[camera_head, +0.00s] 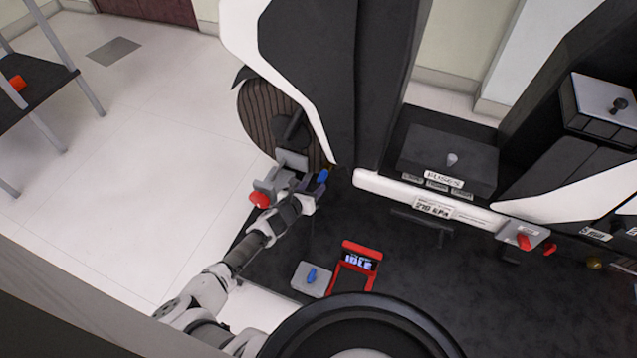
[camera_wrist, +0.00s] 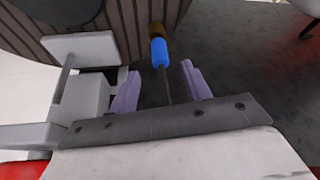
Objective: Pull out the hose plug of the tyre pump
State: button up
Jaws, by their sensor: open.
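The blue hose plug (camera_wrist: 158,52) meets a brass fitting (camera_wrist: 157,30) beside the ribbed dark wheel (camera_wrist: 95,38) in the wrist view. A thin dark hose (camera_wrist: 166,88) runs from the plug back between my fingers. My gripper (camera_wrist: 161,72) is open, with its pale purple fingers on either side of the hose and their tips just short of the plug. In the head view the blue plug (camera_head: 322,176) shows just beyond my gripper (camera_head: 314,190). A red-framed unit (camera_head: 358,257) reading IDLE stands on the dark floor; I cannot tell whether it is the pump.
A grey bracket (camera_wrist: 82,50) stands close left of my fingers. A red knob (camera_head: 258,198) is beside my wrist. A grey box with a blue knob (camera_head: 311,276) sits near the red-framed unit. A fuse box (camera_head: 450,160) is at right. Dark floor right of my gripper is clear.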

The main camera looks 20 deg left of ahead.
aim_at(319, 181)
jog(key=shift+b+x, duration=0.5)
jog(key=shift+x, duration=2.3)
grip_shut()
jog(key=shift+s+f+p, duration=0.15)
jog(key=shift+s+p, duration=0.2)
jog(key=shift+s, duration=0.95)
jog(key=shift+s+f+p, duration=0.15)
jog(key=shift+s+p, duration=0.15)
jog(key=shift+s, duration=0.95)
